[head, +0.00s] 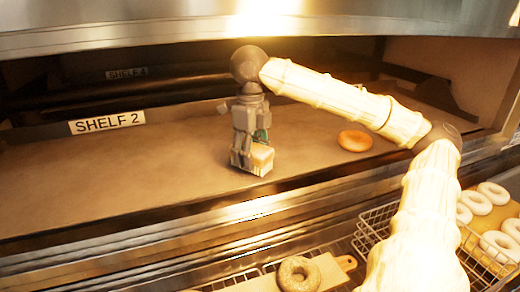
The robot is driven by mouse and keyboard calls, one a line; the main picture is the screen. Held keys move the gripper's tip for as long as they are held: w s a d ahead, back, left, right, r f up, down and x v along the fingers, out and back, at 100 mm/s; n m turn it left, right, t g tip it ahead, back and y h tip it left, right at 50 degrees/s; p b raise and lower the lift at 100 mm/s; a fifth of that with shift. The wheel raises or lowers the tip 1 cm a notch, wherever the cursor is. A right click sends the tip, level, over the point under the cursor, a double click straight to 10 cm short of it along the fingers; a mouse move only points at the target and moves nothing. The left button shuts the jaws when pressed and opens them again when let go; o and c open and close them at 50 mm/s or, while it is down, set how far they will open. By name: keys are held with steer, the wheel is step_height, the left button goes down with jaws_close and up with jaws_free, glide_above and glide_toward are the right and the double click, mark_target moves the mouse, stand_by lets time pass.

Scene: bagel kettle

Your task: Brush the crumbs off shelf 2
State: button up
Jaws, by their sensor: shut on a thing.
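Shelf 2 (120,179) is a broad brown surface inside an oven-like opening, marked by a white "SHELF 2" label (107,122) at its left. My gripper (247,157) points down over the middle of the shelf, near its front edge. It is shut on what looks like a brush (262,157), a small block with a pale cream lower part. The brush is at or just above the shelf surface; I cannot tell whether it touches. My gripper hides part of it. No crumbs can be made out at this size.
A bagel (355,140) lies on the shelf right of my gripper, below my forearm. A "SHELF 4" label (127,73) shows farther back.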

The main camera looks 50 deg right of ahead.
mark_target(228, 175)
steer(key=shift+w+a+f+b, duration=0.15)
steer(key=shift+w+a+f, duration=0.35)
steer(key=shift+a, duration=0.45)
steer(key=shift+w+a+f+b, duration=0.1)
steer(key=shift+w+a+f, duration=0.15)
steer(key=shift+w+a, duration=0.55)
steer(key=shift+w+a+f+b, duration=0.15)
steer(key=shift+w+a+f, duration=0.2)
steer(key=shift+a, duration=0.8)
steer(key=shift+d+r+p, duration=0.15)
steer(key=shift+r+p, duration=1.3)
steer(key=shift+r, duration=0.8)
steer(key=shift+w+r+p, duration=0.2)
steer(key=shift+r+p, duration=0.2)
steer(key=shift+r, duration=0.1)
steer(key=shift+s+d+r, duration=0.15)
steer(key=shift+s+r, duration=0.05)
steer(key=shift+r, duration=0.05)
steer(key=shift+w+r, duration=0.1)
steer(key=shift+w, duration=0.05)
steer(key=shift+r+p, duration=0.95)
steer(key=shift+r, duration=0.45)
